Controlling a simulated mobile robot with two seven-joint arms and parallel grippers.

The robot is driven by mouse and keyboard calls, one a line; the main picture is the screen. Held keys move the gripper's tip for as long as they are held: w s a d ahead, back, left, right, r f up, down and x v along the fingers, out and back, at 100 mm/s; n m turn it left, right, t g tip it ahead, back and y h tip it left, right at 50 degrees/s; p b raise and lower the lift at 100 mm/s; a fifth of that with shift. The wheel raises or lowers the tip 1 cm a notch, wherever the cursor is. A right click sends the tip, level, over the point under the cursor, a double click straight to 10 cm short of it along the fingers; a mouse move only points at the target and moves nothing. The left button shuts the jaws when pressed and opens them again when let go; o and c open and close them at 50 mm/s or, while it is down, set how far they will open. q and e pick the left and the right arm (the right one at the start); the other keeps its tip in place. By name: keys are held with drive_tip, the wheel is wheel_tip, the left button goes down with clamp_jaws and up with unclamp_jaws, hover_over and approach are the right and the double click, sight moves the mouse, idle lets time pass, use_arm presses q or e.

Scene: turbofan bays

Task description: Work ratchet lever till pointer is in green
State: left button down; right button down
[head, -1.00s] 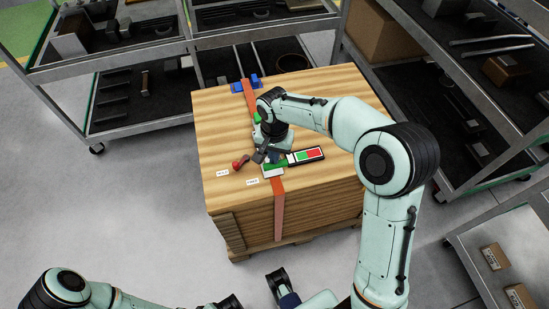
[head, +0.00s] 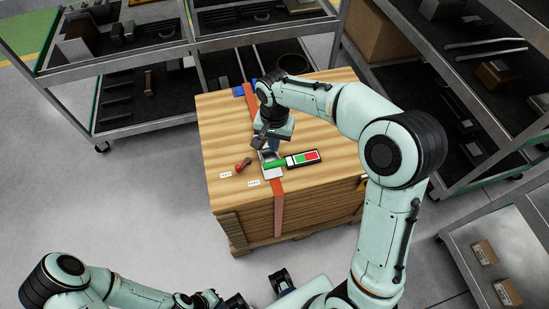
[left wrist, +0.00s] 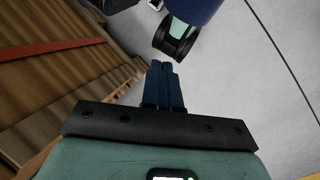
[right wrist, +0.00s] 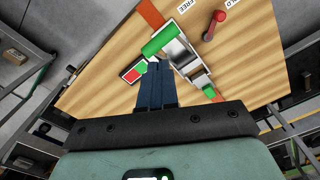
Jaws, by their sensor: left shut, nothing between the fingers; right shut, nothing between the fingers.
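The ratchet (right wrist: 183,55) is a silver body on the orange strap (head: 278,208) across a wooden crate top. Its green-ended lever (right wrist: 160,38) also shows in the head view (head: 274,164). Beside it is a gauge (head: 303,158) with white, green and red fields; its pointer is not legible. A small red-knobbed lever (right wrist: 219,16) lies near the HOLD label. My right gripper (right wrist: 157,70) is shut and empty, above the crate close to the ratchet; its fingers cover part of the gauge in the right wrist view. My left gripper (left wrist: 165,68) is shut and empty, low in front of the crate.
The wooden crate (head: 225,130) has bare top around the ratchet. Blue blocks (head: 245,88) sit at its far edge. Shelf racks with parts stand behind (head: 120,62) and at right (head: 470,190). Grey floor (head: 140,210) is clear at left.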

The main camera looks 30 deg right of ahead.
drive_tip(key=shift+r, duration=0.25)
drive_tip(key=r+n+b, duration=0.1)
drive_tip(key=n+b, duration=0.1)
drive_tip(key=b, duration=0.1)
drive_tip(key=r+n+t+b, duration=0.1)
drive_tip(key=r+n+b, duration=0.1)
drive_tip(key=b, duration=0.1)
drive_tip(key=w+r+n+t+b, duration=0.1)
drive_tip(key=r+n+b, duration=0.1)
drive_tip(key=b, duration=0.1)
drive_tip(key=shift+h+b, duration=0.3)
drive_tip(key=shift+b, duration=0.1)
drive_tip(key=shift+f, duration=0.1)
